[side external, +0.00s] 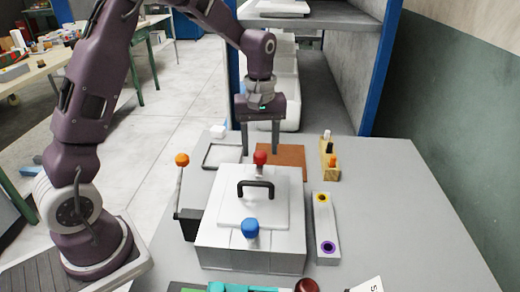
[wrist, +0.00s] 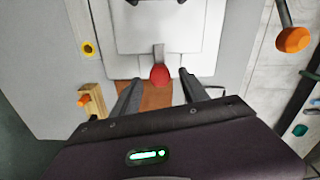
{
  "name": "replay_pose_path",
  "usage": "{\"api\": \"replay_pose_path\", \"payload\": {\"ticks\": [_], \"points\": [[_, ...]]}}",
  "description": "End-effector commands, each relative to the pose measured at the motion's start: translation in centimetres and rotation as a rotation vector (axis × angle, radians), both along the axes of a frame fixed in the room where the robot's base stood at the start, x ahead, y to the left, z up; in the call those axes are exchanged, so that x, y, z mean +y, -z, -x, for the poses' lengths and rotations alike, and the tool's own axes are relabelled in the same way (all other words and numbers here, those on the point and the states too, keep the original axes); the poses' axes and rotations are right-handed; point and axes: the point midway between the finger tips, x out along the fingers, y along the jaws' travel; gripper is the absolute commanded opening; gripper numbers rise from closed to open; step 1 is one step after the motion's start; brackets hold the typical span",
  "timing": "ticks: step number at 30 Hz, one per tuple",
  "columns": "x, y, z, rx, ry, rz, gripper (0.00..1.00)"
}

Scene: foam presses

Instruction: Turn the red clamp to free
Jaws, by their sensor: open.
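The red clamp (side external: 260,158) stands at the back edge of the pale press box (side external: 250,258); its red knob also shows in the wrist view (wrist: 160,76), with a grey arm running to the box. A blue clamp (side external: 250,228) sits at the box's front edge. The lid (side external: 232,209) carries a black handle (side external: 256,185). My gripper (side external: 261,150) points down behind the box, near the red clamp. Its fingers are apart and empty. In the wrist view the red knob appears between the fingertips; I cannot tell the height difference, and no contact shows.
An orange-knobbed lever (side external: 182,160) rises left of the box. A brown board (side external: 290,158) lies behind it. On the right are a wooden block with pegs (side external: 328,160) and a grey strip with coloured rings (side external: 325,225). The table's right side is bare.

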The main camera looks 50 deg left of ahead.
Motion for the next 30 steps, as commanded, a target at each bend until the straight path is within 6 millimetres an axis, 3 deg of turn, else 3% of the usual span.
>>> {"api": "replay_pose_path", "payload": {"ticks": [4, 11, 19, 30], "points": [[-0.02, 1.43, 0.05, 0.001, 0.0, 0.001, 0.52], [-0.03, 1.55, 0.01, -0.001, 0.002, 0.001, 0.52], [-0.04, 1.52, 0.02, -0.001, 0.002, 0.001, 0.01], [-0.06, 1.49, 0.02, -0.002, 0.053, 0.001, 0.0]]}}
